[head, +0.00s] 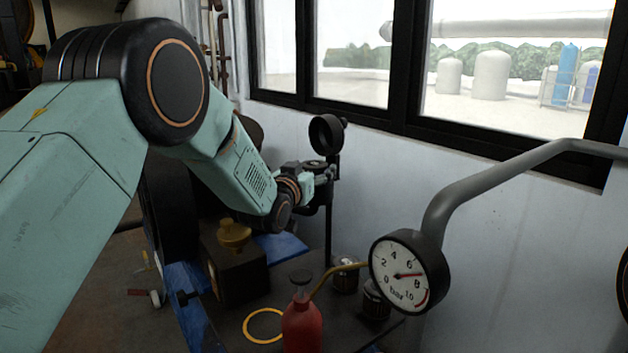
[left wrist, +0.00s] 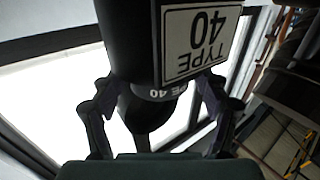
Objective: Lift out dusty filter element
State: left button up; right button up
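In the left wrist view a black cylinder with a white "TYPE 40" label (left wrist: 203,40), upside down in the picture, fills the top. Below it a narrower dark rounded part (left wrist: 150,112) carries white lettering ending in "PE 40". I cannot tell which is the filter element, and no dust shows. My left gripper (left wrist: 158,88) has its fingers spread on either side of the dark part, with bright gaps between. In the head view my left gripper (head: 326,173) is at the black stand, below its round black ring (head: 327,134). My right gripper is not in view.
A pressure gauge (head: 408,272) on a grey pipe stands right of the bench. A red bottle (head: 302,325), a yellow ring (head: 264,326), dark jars (head: 346,274) and a dark box with a brass knob (head: 234,236) crowd the bench. A window (head: 400,70) is behind.

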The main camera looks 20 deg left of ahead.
pick_arm(q)
jog(key=c, duration=0.9)
jog(key=shift+r, duration=0.1)
jog(key=shift+c, duration=0.4)
jog(key=shift+r, duration=0.1)
